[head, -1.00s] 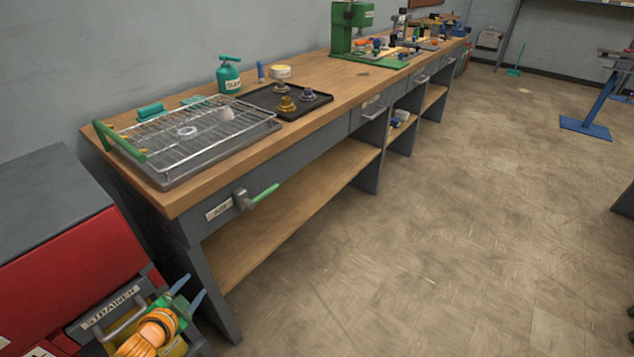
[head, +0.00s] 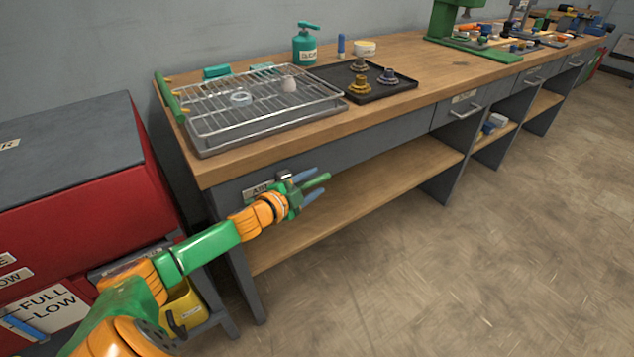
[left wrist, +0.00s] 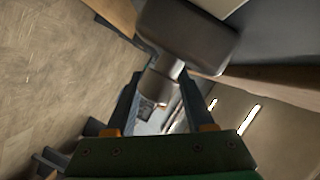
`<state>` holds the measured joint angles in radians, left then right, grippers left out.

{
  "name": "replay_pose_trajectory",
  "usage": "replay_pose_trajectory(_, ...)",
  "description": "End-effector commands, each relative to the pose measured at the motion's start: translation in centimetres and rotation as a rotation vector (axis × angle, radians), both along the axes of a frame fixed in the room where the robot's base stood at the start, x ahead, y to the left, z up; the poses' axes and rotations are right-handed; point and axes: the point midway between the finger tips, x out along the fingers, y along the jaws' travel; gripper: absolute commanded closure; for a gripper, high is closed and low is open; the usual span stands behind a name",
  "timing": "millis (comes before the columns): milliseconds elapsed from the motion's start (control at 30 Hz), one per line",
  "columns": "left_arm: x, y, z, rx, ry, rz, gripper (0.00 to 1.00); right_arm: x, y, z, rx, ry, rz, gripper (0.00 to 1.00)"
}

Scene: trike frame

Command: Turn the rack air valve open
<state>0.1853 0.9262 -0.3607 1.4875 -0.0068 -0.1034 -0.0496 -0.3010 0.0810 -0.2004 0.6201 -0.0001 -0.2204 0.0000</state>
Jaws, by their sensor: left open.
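The air valve (head: 285,175) is a grey body on the front of the wooden bench, beside a white label reading AIR (head: 256,190). I cannot tell whether either finger touches. The gripper partly hides the valve. My right gripper is not in view.
The bench top (head: 415,75) holds a wire rack on a tray (head: 260,110), a black tray (head: 400,88) with fittings and a teal can (head: 306,45). A lower shelf (head: 350,190) runs below the valve. A red cabinet (head: 80,190) stands left. The floor at right is clear.

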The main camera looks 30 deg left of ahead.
Motion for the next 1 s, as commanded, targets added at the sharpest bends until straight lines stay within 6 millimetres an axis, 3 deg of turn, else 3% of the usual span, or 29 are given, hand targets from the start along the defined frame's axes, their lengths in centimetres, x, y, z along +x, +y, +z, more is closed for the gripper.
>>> replay_pose_trajectory(200, 1.5, -0.1, -0.3, 0.001, -0.001, 0.0, 0.47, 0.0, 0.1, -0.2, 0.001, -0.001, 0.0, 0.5)
replay_pose_trajectory(467, 1.6, -0.1, -0.4, 0.002, 0.001, -0.001, 0.47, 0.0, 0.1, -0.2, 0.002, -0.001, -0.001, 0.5)
replay_pose_trajectory(700, 1.6, -0.1, -0.4, 0.002, 0.001, 0.0, 1.0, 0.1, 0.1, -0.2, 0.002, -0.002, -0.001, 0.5)
replay_pose_trajectory(1000, 1.6, -0.1, -0.4, 0.002, 0.001, 0.0, 1.0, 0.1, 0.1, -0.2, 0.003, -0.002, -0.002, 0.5)
